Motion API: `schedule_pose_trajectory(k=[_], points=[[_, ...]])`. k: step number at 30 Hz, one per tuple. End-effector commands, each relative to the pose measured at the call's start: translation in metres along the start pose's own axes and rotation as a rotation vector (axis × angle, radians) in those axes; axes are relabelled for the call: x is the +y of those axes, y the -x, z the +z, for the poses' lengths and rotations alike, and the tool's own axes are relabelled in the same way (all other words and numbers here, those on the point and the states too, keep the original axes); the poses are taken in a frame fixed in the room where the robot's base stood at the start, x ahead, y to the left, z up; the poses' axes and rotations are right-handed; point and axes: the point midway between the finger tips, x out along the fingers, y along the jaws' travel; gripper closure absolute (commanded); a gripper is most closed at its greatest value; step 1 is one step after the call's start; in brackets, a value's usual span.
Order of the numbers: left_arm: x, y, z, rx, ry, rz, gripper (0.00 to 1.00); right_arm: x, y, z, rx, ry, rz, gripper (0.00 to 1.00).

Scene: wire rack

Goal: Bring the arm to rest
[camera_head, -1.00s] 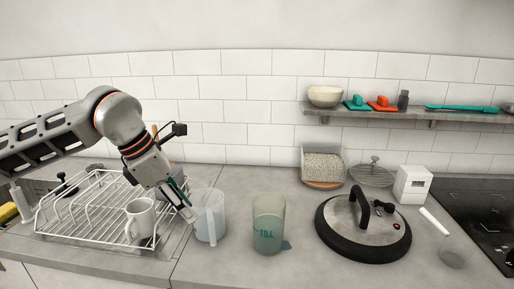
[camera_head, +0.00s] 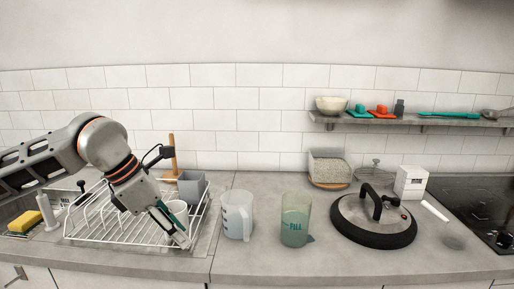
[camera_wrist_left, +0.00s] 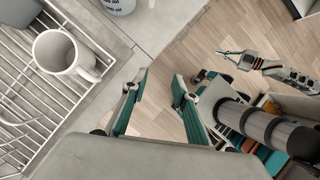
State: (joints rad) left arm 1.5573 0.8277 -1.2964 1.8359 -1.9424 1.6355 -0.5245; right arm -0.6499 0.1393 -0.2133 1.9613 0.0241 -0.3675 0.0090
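My left arm comes in from the left in the head view. Its gripper (camera_head: 181,238) points down at the front right edge of the wire rack (camera_head: 110,238). In the left wrist view the two fingers (camera_wrist_left: 157,92) are apart with nothing between them, above the floor past the counter edge. A white mug (camera_head: 176,208) stands in the rack, partly hidden behind the gripper; it also shows in the left wrist view (camera_wrist_left: 58,52), apart from the fingers. My right gripper (camera_wrist_left: 232,60) shows small in the left wrist view, fingers apart, empty, over the floor.
A clear measuring jug (camera_head: 237,216) stands right of the rack, then a greenish jug (camera_head: 296,222) and a pan lid (camera_head: 373,222). A grey holder (camera_head: 192,188) is at the rack's back. A yellow sponge (camera_head: 25,222) lies at far left. A shelf (camera_head: 420,122) hangs at right.

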Motion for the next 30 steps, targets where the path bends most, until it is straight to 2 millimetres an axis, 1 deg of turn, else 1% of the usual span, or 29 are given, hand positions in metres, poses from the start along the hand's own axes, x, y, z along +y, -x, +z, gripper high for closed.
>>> schedule_pose_trajectory(k=[1, 5, 8, 11, 12, 15, 18, 21, 24, 26, 29, 30], points=[[-0.013, -0.014, 0.004, -0.021, 0.0, -0.049, 0.71, 0.0, 0.0, -0.001, 0.001, -0.001, 0.0, 1.0], [-0.046, -0.04, 0.018, -0.089, 0.008, -0.17, 0.71, 0.002, 0.0, -0.002, 0.004, 0.001, 0.002, 1.0], [-0.075, -0.058, 0.031, -0.154, 0.029, -0.282, 0.71, 0.005, -0.001, -0.003, 0.006, 0.006, 0.005, 1.0], [-0.111, -0.075, 0.046, -0.237, 0.073, -0.418, 0.71, 0.005, -0.001, -0.003, 0.005, 0.007, 0.005, 1.0], [-0.125, -0.08, 0.053, -0.278, 0.099, -0.478, 0.71, 0.004, -0.001, -0.002, 0.005, 0.006, 0.004, 1.0], [-0.16, -0.088, 0.072, -0.385, 0.187, -0.635, 0.71, 0.002, 0.0, -0.001, 0.003, 0.004, 0.002, 1.0], [-0.184, -0.088, 0.089, -0.494, 0.301, -0.781, 0.71, 0.002, -0.001, -0.001, 0.002, 0.004, 0.001, 1.0], [-0.197, -0.084, 0.104, -0.601, 0.443, -0.918, 0.71, 0.001, -0.001, 0.0, 0.001, 0.002, 0.001, 1.0], [-0.199, -0.08, 0.115, -0.705, 0.61, -1.042, 0.71, 0.001, -0.001, 0.0, 0.001, 0.0, 0.001, 1.0], [-0.194, -0.079, 0.118, -0.764, 0.723, -1.108, 0.71, 0.0, -0.001, 0.0, 0.0, -0.001, 0.001, 1.0], [-0.178, -0.081, 0.119, -0.857, 0.927, -1.204, 0.71, 0.0, -0.001, 0.0, 0.0, -0.002, 0.001, 1.0], [-0.169, -0.083, 0.117, -0.894, 1.015, -1.236, 0.71, 0.0, -0.001, 0.0, 0.0, -0.002, 0.001, 1.0]])
